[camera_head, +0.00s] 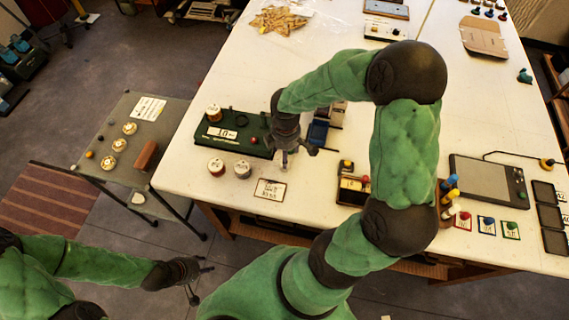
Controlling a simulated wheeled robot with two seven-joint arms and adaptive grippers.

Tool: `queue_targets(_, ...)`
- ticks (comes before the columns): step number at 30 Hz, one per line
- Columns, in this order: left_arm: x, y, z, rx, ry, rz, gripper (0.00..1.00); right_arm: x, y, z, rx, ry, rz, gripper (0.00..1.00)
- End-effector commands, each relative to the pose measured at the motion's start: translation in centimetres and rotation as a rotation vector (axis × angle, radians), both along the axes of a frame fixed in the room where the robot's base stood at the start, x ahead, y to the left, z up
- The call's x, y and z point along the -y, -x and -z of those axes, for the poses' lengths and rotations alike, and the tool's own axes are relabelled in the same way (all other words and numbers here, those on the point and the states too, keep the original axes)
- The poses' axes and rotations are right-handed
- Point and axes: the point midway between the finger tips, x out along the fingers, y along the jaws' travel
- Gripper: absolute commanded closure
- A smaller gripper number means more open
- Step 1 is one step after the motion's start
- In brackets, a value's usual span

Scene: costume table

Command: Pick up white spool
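A pale, whitish spool (243,168) stands upright on the white table, in front of a dark green box. A spool with a reddish body (216,167) stands just left of it. Another light-topped spool (214,113) sits at the back left of the green box (232,132). My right gripper (290,160) hangs over the table to the right of the pale spool, apart from it. Its dark fingers look spread, but a small grey part between them is unclear. My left gripper (203,284) is open and empty, low in front of the table, away from the spools.
A grey side cart (128,183) at left holds several round light-topped items and a brown block (146,156). A label card (270,189) lies before my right gripper. A small tray (352,190) and a blue item (318,132) stand to the right.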

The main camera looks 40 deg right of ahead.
Motion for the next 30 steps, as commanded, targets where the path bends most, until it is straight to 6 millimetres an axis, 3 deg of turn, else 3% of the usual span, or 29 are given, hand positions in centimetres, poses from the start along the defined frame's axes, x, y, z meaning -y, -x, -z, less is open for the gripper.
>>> queue_targets(11,0.0,0.0,1.1,0.0,0.0,0.0,0.6,-0.4,0.4,4.6,-0.002,-0.002,-0.001,0.36)
queue_targets(19,0.0,0.0,1.1,0.0,0.0,0.0,0.6,-0.4,0.4,4.9,0.0,-0.001,0.0,0.36)
queue_targets(24,0.0,0.0,1.1,0.0,0.0,0.0,0.6,-0.4,0.4,4.9,0.0,-0.001,0.0,0.82)
queue_targets(30,0.0,0.0,1.1,0.0,0.0,0.0,0.6,-0.4,0.4,4.9,0.0,-0.001,0.0,0.82)
